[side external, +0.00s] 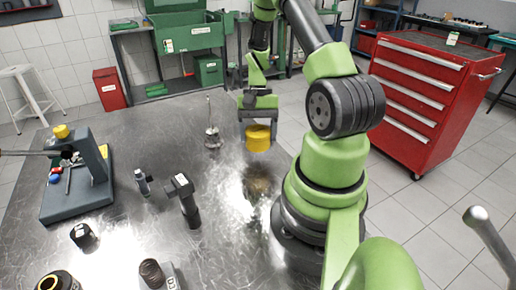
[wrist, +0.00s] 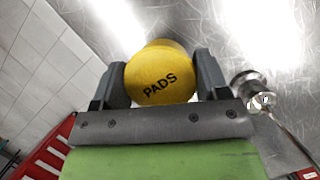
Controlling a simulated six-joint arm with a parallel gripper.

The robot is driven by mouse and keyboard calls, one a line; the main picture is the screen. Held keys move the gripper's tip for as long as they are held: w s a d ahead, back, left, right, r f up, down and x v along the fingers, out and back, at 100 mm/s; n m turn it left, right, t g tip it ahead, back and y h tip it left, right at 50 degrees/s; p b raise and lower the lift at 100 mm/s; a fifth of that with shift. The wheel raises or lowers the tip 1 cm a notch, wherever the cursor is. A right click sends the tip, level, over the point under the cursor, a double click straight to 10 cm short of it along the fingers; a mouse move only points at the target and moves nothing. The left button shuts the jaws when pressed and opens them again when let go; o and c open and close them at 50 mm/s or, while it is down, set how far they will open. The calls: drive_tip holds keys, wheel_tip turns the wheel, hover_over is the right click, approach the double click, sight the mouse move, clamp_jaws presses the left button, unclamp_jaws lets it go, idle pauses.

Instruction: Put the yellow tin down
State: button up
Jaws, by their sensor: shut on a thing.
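The yellow tin (side external: 258,139) is a short round tin near the far right edge of the metal table (side external: 150,200). In the wrist view the yellow tin (wrist: 160,74) shows the word "PADS" on its face. My gripper (side external: 258,122) is shut on the tin, with one finger on each side of it; it also shows in the wrist view (wrist: 160,85). I cannot tell whether the tin's underside touches the table.
A metal part with a thin upright stem (side external: 212,137) stands just left of the tin. A black part (side external: 186,200), a small bottle-like item (side external: 143,184) and a grey fixture (side external: 80,180) stand further left. The table in front of the tin is bare, with a dark stain.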

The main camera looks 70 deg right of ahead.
sight(258, 147)
drive_tip(key=shift+f, duration=2.25)
drive_tip(key=o, duration=1)
drive_tip(key=shift+f, duration=0.1)
